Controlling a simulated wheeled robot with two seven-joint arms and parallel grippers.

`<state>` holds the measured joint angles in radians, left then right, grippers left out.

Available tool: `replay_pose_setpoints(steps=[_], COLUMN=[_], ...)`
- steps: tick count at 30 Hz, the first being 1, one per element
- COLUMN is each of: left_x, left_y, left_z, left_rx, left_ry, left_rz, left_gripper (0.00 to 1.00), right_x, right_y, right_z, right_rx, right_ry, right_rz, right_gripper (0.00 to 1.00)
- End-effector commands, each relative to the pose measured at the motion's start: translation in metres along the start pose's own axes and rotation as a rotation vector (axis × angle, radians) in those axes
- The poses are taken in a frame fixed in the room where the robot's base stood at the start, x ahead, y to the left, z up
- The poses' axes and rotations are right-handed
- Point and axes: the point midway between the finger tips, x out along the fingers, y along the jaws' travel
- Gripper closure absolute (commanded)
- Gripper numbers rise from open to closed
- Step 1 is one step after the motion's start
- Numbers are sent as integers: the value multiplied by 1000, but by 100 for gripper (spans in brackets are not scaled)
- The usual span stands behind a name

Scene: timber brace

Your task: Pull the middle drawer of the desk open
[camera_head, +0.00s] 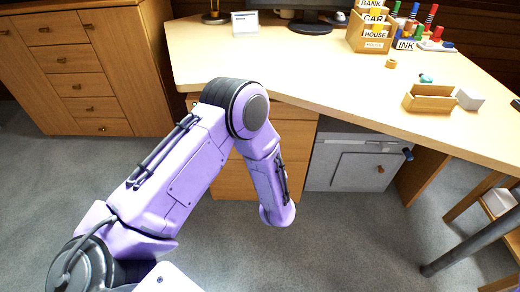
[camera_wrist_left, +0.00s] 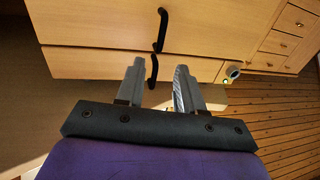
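The desk (camera_head: 330,60) has a wooden drawer stack (camera_head: 235,180) under its left part. In the head view my left arm hides most of the drawer fronts and their handles, and its gripper cannot be made out there. In the left wrist view my left gripper (camera_wrist_left: 159,66) is open. Wooden drawer fronts (camera_wrist_left: 95,62) fill the upper left, with one dark handle (camera_wrist_left: 162,28) farther up and another dark handle (camera_wrist_left: 153,70) between the fingertips. I cannot tell whether the fingers touch this handle. The drawers in view look shut. My right gripper is not in view.
A grey cabinet (camera_head: 345,170) stands right of the drawers under the desk. A wooden chest (camera_head: 85,85) stands at the left. Letter boxes (camera_head: 372,30), a small open wooden box (camera_head: 430,100) and a monitor base (camera_head: 310,27) are on the desk.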

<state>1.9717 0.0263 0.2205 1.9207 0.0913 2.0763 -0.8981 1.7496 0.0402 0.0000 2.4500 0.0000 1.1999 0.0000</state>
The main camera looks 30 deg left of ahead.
Motion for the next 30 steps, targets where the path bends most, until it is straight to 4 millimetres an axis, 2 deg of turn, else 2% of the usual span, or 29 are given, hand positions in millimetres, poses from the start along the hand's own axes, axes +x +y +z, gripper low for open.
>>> replay_pose_setpoints(steps=[12,17,24,25,28,30], left_x=[84,98,100,100,100,100], left_y=[0,1,1,1,1,1], left_z=[0,-1,-2,-2,-2,-2], left_rx=[-1,1,2,2,2,2], left_ry=[0,-1,-1,-1,-1,-1], left_rz=[-2,2,3,3,3,3], left_gripper=[63,63,63,66,99,100], right_x=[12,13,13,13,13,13], right_y=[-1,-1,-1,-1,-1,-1], right_z=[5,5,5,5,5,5], right_rx=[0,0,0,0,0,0], right_ry=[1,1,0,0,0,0], right_rz=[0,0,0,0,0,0], right_gripper=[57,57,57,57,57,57])
